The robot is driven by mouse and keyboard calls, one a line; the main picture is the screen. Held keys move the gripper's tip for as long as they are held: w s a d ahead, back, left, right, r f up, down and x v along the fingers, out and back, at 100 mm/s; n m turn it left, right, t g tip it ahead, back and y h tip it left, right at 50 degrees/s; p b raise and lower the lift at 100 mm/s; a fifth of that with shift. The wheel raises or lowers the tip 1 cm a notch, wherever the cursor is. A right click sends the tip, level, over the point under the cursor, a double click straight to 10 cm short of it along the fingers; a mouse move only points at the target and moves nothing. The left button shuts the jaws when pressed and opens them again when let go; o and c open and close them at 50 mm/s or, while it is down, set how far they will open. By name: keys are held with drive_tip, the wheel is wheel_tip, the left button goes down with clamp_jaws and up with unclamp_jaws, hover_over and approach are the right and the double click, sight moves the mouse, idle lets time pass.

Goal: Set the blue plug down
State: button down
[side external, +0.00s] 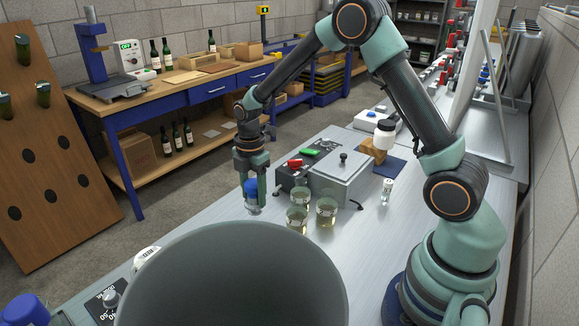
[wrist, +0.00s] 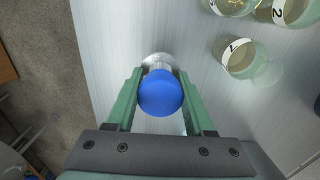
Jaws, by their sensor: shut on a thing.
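The blue plug (side external: 251,187) is a rounded blue knob with a paler, clear-looking part below it. My gripper (side external: 250,178) points down and is shut on it above the left edge of the steel bench (side external: 225,212). In the wrist view, the blue knob (wrist: 160,94) sits between the two green fingers of my gripper (wrist: 160,80), and the clear part (wrist: 158,60) shows beyond it. The knob hides much of the lower part. I cannot tell whether its lower end touches the bench.
Three glass beakers (side external: 326,212) with yellowish liquid stand close on the right; one, numbered 1 (wrist: 239,55), is nearest in the wrist view. A grey box-shaped device (side external: 341,178) stands behind them. A large grey round vessel (side external: 235,285) fills the foreground. Floor lies beyond the bench's left edge.

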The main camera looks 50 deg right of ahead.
drive_tip(key=shift+f, duration=0.9)
drive_tip(key=shift+c, duration=1.4)
unclamp_jaws()
drive_tip(key=shift+f, duration=0.15)
wheel_tip(320, 180, up, 12)
drive_tip(key=shift+r, duration=0.2)
drive_tip(key=s+a+r+m+t, duration=0.1)
drive_tip(key=s+r+m, duration=0.3)
drive_tip(key=s+m, duration=0.4)
drive_tip(key=s+a+r+m+t, duration=0.1)
drive_tip(key=s+r+m+t, duration=0.3)
drive_tip(key=s+m, duration=0.4)
drive_tip(key=shift+s+r+m+t, duration=0.3)
drive_tip(key=shift+r+m, duration=0.25)
drive_tip(key=shift+m, duration=0.45)
